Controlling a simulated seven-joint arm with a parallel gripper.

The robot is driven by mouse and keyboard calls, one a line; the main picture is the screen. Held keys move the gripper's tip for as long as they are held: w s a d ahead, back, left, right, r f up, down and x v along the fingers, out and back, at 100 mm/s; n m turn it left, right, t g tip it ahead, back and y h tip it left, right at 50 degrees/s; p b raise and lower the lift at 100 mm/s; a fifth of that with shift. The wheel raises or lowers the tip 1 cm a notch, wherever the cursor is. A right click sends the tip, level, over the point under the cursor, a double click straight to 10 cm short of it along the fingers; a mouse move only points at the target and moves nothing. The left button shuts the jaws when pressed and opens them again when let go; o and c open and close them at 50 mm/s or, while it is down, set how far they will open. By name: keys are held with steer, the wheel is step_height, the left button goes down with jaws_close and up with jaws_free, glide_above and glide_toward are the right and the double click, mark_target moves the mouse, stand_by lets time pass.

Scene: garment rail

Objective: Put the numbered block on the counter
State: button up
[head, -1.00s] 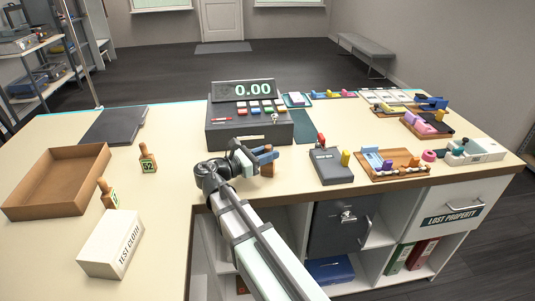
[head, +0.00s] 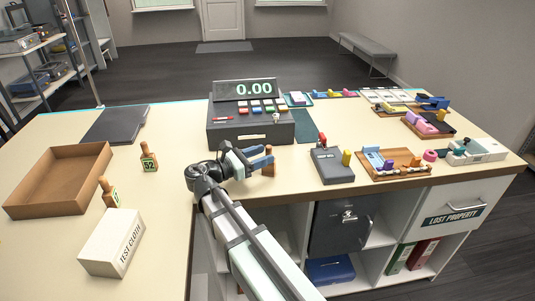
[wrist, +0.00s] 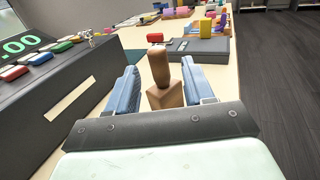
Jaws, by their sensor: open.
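A wooden handled block (head: 269,168) stands upright on the counter (head: 170,200), in front of the cash register. In the wrist view this block (wrist: 166,96) shows a rounded handle on a wider square base; no number shows on it. My gripper (head: 262,157) is open beside it. In the wrist view my gripper (wrist: 160,68) has one blue finger on each side of the block, with gaps visible. Another handled block (head: 149,158), marked 52, stands at the left. A third (head: 109,192), with a green-edged label too small to read, stands by the brown tray.
The cash register (head: 250,125) is close behind my gripper. A grey box (head: 332,166) with red and yellow pegs stands to the right. The brown tray (head: 60,200) and white TEST CLOTH box (head: 112,243) are at left. Counter between them is partly clear.

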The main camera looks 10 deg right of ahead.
steer(key=v, duration=0.9)
